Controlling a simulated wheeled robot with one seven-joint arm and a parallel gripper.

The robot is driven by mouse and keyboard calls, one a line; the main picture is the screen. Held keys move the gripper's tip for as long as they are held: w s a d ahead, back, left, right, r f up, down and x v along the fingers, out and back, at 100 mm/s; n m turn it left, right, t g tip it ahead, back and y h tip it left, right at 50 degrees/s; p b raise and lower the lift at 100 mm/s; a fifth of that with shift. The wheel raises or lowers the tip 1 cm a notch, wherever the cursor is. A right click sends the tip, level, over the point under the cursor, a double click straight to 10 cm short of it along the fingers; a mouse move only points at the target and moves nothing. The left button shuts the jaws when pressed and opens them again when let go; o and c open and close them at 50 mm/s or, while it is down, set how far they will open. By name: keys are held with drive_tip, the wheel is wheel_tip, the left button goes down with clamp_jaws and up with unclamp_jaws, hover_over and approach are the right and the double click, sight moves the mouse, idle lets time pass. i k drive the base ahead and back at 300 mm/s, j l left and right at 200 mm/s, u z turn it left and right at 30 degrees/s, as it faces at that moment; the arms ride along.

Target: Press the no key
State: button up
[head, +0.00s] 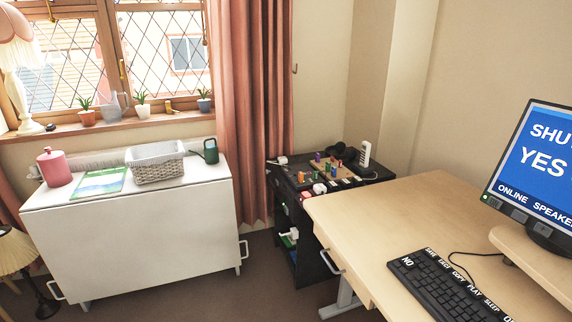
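A black keyboard (440,290) lies on the light wooden desk at the lower right, its lower end cut off by the picture edge. The no key (407,262), lettered "NO" in white, is at the keyboard's left end. More white-lettered keys, among them "SAVE", "EJECT", "COPY", "PLAY" and "SLEEP", run along its far edge. A monitor (540,165) at the right edge has a blue screen with "SHUT", cut off, "YES" and "ONLINE SPEAKE". My gripper is not in this view.
The desk (400,215) is clear left of and behind the keyboard. A wooden riser (535,262) is under the monitor, and a cable runs behind the keyboard. A dark cabinet (310,262) with small coloured items and a white cabinet (140,240) stand beyond the desk.

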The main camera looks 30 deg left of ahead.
sight(409, 263)
drive_tip(key=i+j+u, duration=0.5)
drive_tip(key=i, duration=0.3)
drive_tip(key=i+j+u, duration=0.2)
drive_tip(key=i, duration=0.2)
